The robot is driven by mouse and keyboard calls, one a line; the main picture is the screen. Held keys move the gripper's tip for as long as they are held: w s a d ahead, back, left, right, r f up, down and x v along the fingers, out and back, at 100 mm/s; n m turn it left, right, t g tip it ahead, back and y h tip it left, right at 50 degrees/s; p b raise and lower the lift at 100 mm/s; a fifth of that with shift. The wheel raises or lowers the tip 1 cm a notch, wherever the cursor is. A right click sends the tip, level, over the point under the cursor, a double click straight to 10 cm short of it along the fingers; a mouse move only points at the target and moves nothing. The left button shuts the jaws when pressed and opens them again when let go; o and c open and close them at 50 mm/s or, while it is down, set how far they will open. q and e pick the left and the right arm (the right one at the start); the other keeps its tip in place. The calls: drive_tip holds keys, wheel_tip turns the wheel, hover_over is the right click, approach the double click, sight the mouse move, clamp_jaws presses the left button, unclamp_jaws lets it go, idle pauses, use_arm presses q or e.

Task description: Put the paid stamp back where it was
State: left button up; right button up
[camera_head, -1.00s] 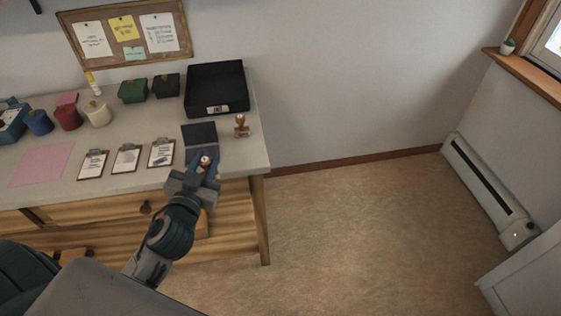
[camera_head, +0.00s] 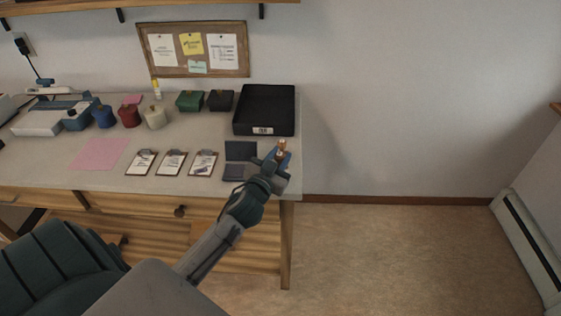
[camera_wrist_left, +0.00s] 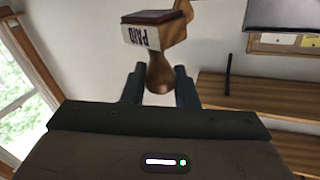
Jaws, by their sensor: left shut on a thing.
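The paid stamp (camera_wrist_left: 147,36) shows in the left wrist view with its "PAID" label and wooden handle. My left gripper (camera_head: 279,158) is shut on the handle, which sits between the two fingers (camera_wrist_left: 160,85). In the head view the gripper is over the right end of the desk, right of the open dark ink pad (camera_head: 240,161). A small brown stamp shape (camera_head: 282,147) shows at the fingertips; I cannot tell there whether it is the held stamp or another one behind. My right gripper is not in view.
A black tray (camera_head: 265,133) stands behind the gripper on the desk (camera_head: 215,139). Several clipboards (camera_head: 172,163) lie left of the ink pad. Green (camera_head: 189,101) and black (camera_head: 220,100) boxes stand at the back. The desk's right edge is close to the gripper.

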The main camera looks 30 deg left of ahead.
use_arm(q)
drive_tip(key=shift+w, duration=0.3)
wheel_tip(320, 180, down, 3)
drive_tip(key=shift+f, duration=0.3)
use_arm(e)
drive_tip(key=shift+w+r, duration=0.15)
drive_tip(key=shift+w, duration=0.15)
use_arm(q)
drive_tip(key=shift+b, duration=0.3)
drive_tip(key=shift+f, duration=0.1)
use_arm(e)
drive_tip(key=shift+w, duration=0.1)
